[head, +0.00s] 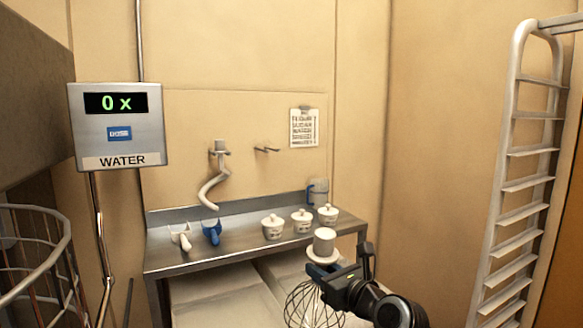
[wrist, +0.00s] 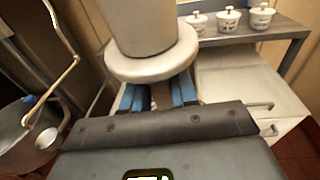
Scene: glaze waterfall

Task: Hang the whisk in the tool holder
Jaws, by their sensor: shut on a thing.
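The whisk (head: 324,242) has a pale cylindrical top with a round flange and a wire cage below. My gripper (head: 318,272) is shut on it just under the flange, holding it roughly upright in front of the steel table. In the wrist view the whisk's top and flange (wrist: 150,66) stand above the blue fingers of my gripper (wrist: 158,95); the wires are hidden there. On the back wall, a forked holder (head: 266,149) is empty. A similar holder (head: 219,153) to its left bears a pale spiral hook (head: 212,188).
A water panel (head: 117,127) is on the left, a wire basket (head: 40,250) lower left, a ladder rack (head: 520,180) right.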

